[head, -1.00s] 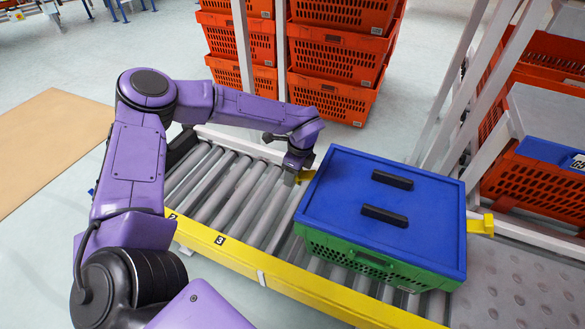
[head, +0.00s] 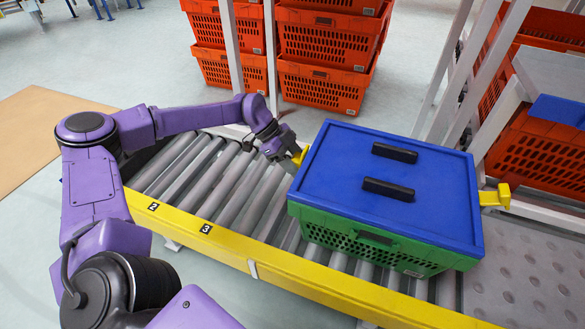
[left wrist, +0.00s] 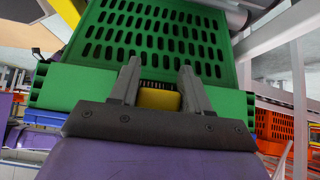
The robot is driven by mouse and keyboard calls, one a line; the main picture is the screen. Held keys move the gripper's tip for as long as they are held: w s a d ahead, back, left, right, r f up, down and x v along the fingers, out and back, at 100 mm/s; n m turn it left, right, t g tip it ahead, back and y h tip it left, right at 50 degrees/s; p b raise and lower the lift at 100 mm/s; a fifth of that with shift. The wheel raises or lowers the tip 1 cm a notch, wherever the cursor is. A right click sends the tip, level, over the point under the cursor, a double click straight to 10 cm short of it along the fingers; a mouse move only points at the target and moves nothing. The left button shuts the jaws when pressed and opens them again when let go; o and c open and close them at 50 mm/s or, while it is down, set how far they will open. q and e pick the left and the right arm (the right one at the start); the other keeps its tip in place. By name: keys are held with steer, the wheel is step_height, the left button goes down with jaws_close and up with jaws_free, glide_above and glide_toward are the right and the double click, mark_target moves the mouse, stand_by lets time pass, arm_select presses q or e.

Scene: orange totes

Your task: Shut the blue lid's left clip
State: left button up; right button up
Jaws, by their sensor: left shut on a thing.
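The blue lid (head: 345,165) lies on a green crate (head: 335,227) on the roller conveyor. It has two black handles. My left gripper (head: 293,156) is at the lid's left side, shut on the yellow left clip (head: 303,154). The left wrist view shows this clip (left wrist: 158,99) between my two grey fingers, against the green crate (left wrist: 150,40). My fingers hide part of the clip in the head view. A yellow right clip (head: 495,197) sticks out from the crate's right side. My right gripper is not in view.
A yellow rail (head: 225,251) runs along the conveyor's near side. Bare rollers (head: 215,180) lie left of the crate. Stacked orange totes (head: 325,65) stand behind, and more orange totes (head: 530,165) are at the right. White posts (head: 490,80) rise behind the crate.

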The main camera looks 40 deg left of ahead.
arm_select(q)
steer(key=shift+w+d+f+h+b, duration=0.1)
steer(key=shift+d+f+h+b, duration=0.25)
steer(key=shift+h+b, duration=0.45)
steer(key=shift+d+r+t+b, duration=0.15)
steer(key=shift+t+b, duration=0.15)
steer(key=shift+b, duration=0.05)
steer(key=o, duration=1)
steer(key=shift+p+v, duration=1.85)
steer(key=shift+v, duration=3.45)
